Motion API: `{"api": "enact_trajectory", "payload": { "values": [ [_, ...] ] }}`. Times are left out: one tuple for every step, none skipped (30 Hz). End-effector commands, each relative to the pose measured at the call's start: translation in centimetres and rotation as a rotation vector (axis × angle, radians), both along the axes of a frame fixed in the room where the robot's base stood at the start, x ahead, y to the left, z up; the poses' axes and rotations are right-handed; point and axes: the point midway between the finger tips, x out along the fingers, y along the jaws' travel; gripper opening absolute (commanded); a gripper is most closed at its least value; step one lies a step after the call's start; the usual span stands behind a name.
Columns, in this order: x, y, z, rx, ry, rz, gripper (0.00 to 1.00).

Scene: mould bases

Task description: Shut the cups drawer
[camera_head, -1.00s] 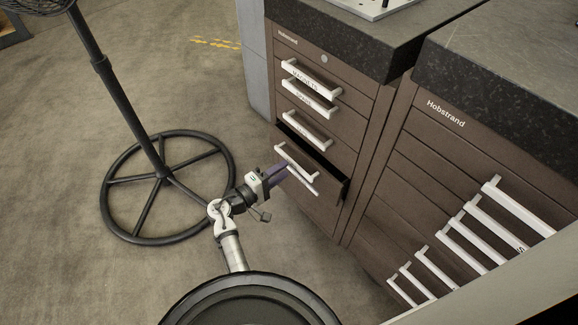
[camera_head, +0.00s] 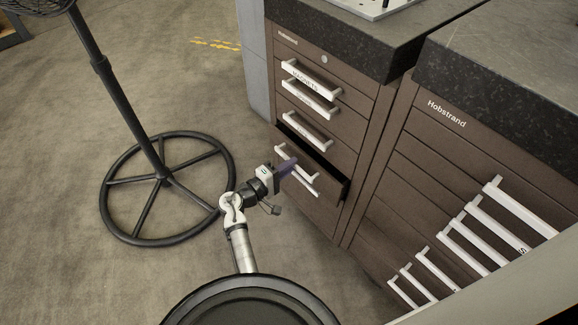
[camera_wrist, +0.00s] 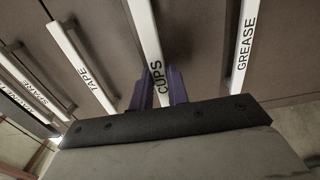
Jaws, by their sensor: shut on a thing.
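The cups drawer (camera_head: 328,181) is pulled partly out of the left brown cabinet, with a dark gap above its front. Its white handle, labelled CUPS (camera_wrist: 149,40), runs between the two purple fingers of my gripper (camera_wrist: 160,88) in the wrist view. My gripper (camera_head: 287,167) also shows in the head view, at the drawer front, and is shut on this handle. The fingers hide part of the handle in the head view.
The TAPE handle (camera_wrist: 85,70) and GREASE handle (camera_wrist: 245,45) lie on either side of the cups handle. A right cabinet (camera_head: 440,160) with several white handles stands close by. A round black stand base (camera_head: 108,181) is on the floor to the left.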

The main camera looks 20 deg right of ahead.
Motion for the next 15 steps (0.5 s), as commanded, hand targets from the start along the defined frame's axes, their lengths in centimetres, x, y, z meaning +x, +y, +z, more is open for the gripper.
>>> {"api": "enact_trajectory", "payload": {
  "values": [
    [0.0, 0.0, 0.0, 0.0, 0.0, 0.0, 0.0],
    [0.0, 0.0, 0.0, 0.0, 0.0, 0.0, 0.0],
    [0.0, 0.0, 0.0, 0.0, 0.0, 0.0, 0.0],
    [0.0, 0.0, 0.0, 0.0, 0.0, 0.0, 0.0],
    [0.0, 0.0, 0.0, 0.0, 0.0, 0.0, 0.0],
    [0.1, -0.2, -0.1, 0.0, 0.0, -0.001, 0.0],
    [0.2, -0.4, -0.1, 0.0, -0.001, -0.001, 0.0],
    [0.3, -0.7, -0.1, -0.001, -0.001, -0.001, 0.0],
    [0.5, -1.3, -0.2, -0.001, -0.001, -0.003, 0.0],
    [0.6, -1.8, -0.2, -0.001, -0.001, -0.004, 0.0],
    [0.8, -2.2, -0.2, -0.001, -0.001, -0.003, 0.0],
    [1.0, -2.9, -0.2, -0.001, -0.001, -0.003, 0.0],
    [1.2, -3.2, -0.2, -0.001, -0.001, -0.002, 0.0],
    [1.3, -3.6, -0.1, -0.002, -0.002, -0.002, 0.0],
    [1.4, -3.8, -0.1, -0.001, -0.001, -0.001, 0.0]
  ]
}}
